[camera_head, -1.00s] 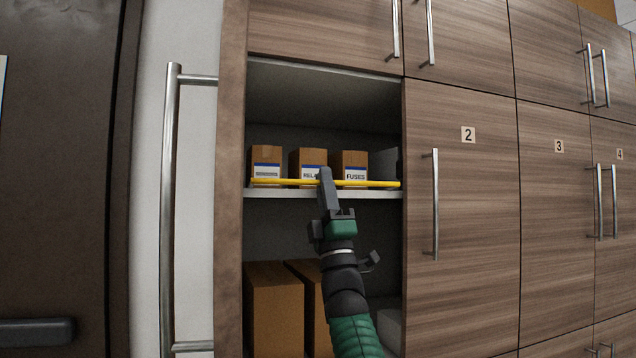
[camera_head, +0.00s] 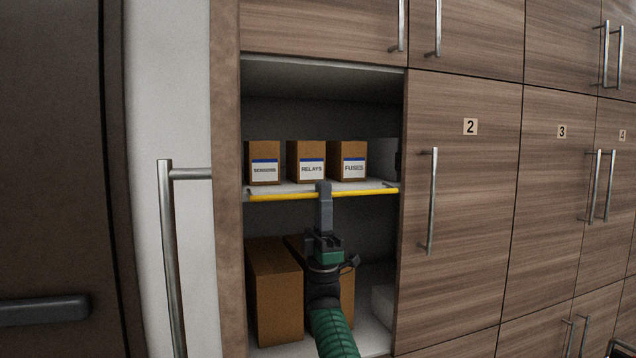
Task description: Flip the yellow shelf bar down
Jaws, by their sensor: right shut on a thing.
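The yellow shelf bar (camera_head: 285,196) runs across the front of the open cabinet's middle shelf. It now sits at about the level of the shelf's front edge, below the box labels. My right gripper (camera_head: 323,190) is shut on the bar near its middle, with its fingers pointing up and hiding a short piece of it. Behind the bar, on the shelf (camera_head: 279,188), stand three small cardboard boxes labelled SENSORS (camera_head: 264,164), RELAYS (camera_head: 306,162) and FUSES (camera_head: 348,162). My left gripper is not in view.
Larger cardboard boxes (camera_head: 274,290) stand in the lower compartment, partly behind my right arm. Closed wooden cabinet doors (camera_head: 465,200) with metal handles are at right. A long metal handle (camera_head: 172,260) stands at left, beside a dark door (camera_head: 50,150).

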